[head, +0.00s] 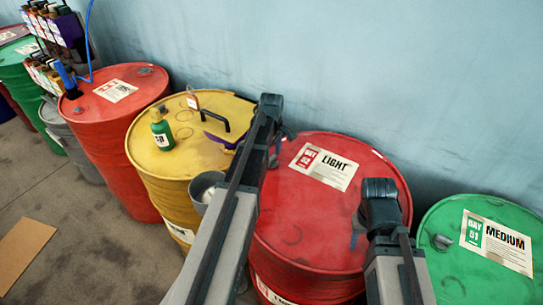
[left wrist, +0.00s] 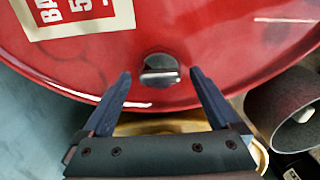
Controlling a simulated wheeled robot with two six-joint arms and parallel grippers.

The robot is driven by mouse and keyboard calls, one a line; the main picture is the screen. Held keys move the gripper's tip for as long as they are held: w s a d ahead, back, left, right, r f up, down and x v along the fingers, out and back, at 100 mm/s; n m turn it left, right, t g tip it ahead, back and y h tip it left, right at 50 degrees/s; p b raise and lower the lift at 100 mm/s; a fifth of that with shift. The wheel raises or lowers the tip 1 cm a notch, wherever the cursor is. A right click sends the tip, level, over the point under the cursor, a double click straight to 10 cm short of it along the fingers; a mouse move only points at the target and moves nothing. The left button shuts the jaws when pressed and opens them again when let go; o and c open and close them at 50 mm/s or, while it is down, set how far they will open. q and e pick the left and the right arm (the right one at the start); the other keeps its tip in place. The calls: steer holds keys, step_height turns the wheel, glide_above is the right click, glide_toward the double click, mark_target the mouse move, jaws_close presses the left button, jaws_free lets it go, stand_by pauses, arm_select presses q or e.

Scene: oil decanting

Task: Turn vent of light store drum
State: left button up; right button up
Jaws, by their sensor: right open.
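The red light store drum (head: 315,215) stands right of centre, its top carrying a white "LIGHT" label. In the left wrist view its red top (left wrist: 220,55) fills the upper part, and the metal vent (left wrist: 160,72) sits near the rim. My left gripper (left wrist: 160,78) is open, with one finger on each side of the vent and gaps showing on both sides. In the head view my left gripper (head: 274,152) is at the drum's left edge, mostly hidden by its arm, and the vent is hidden. My right gripper (head: 357,228) is open and empty above the drum's right side, partly hidden.
A yellow drum (head: 165,185) stands left, bearing a green bottle (head: 161,130) and a black handle (head: 228,124). A grey metal container (head: 204,185) is between the drums. A green "MEDIUM" drum (head: 455,270) stands right. The blue wall (head: 400,70) is close behind.

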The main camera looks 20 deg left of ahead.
mark_target(272, 158)
arm_select(q)
step_height(272, 158, up, 14)
steer(key=p, duration=1.4)
arm_select(e)
step_height(272, 158, up, 14)
arm_select(q)
steer(key=shift+d+f, duration=0.1)
steer(key=shift+f, duration=0.05)
arm_select(e)
steer(key=shift+f, duration=0.15)
